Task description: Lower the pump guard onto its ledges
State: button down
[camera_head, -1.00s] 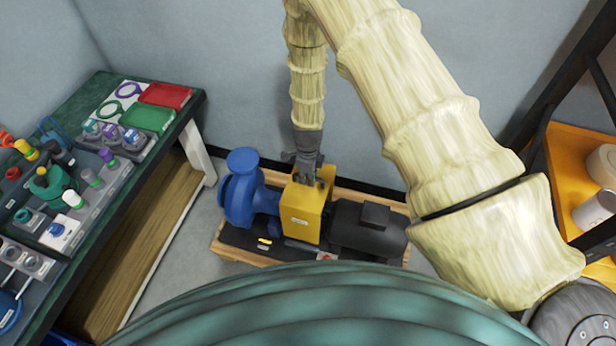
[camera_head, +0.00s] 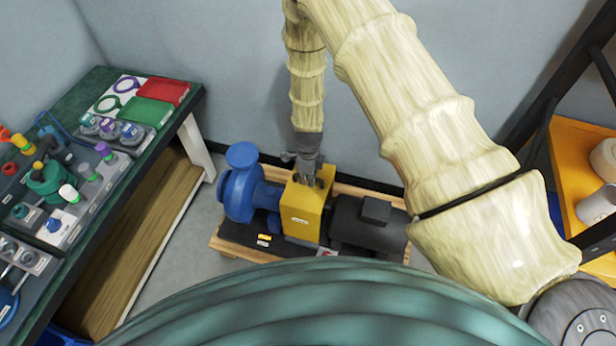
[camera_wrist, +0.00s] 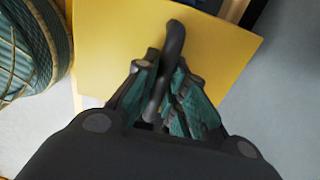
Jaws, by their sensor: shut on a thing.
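The pump guard is a yellow box-shaped cover (camera_head: 301,214) standing between the blue pump (camera_head: 243,190) and the dark motor (camera_head: 362,222) in the head view. My gripper (camera_head: 308,180) is above the guard's top, shut on its dark handle. In the wrist view the fingers of my gripper (camera_wrist: 160,105) close around the curved black handle (camera_wrist: 172,50), with the guard's yellow top (camera_wrist: 110,40) behind it. The ledges are hidden under the guard, so I cannot tell whether its lower edge touches them.
The pump set stands on a wooden pallet (camera_head: 225,250) on the floor. A green bench (camera_head: 180,115) with trays, rings and fittings is at the left. An orange shelf (camera_head: 570,160) with white rolls is at the right. The wall is close behind.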

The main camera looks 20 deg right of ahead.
jog(key=shift+f+b, duration=0.8)
jog(key=shift+f, duration=0.65)
dwell(1.3)
jog(key=c, duration=1.4)
grip_release()
jog(key=shift+r, duration=0.15)
jog(key=shift+r+p, duration=1.7)
jog(key=shift+r, duration=0.65)
jog(key=s+d+r+n, duration=0.1)
jog(key=s+n, duration=0.7)
jog(key=s, duration=0.4)
jog(key=s+d+r+n+p, duration=0.1)
jog(key=s+n, duration=0.7)
jog(key=s, duration=0.4)
jog(key=s+d+r+n, duration=0.1)
jog(key=s+n, duration=0.7)
jog(key=s, duration=0.4)
jog(key=shift+s+d+p, duration=0.2)
jog(key=shift+d+p, duration=0.05)
jog(key=shift+p, duration=0.15)
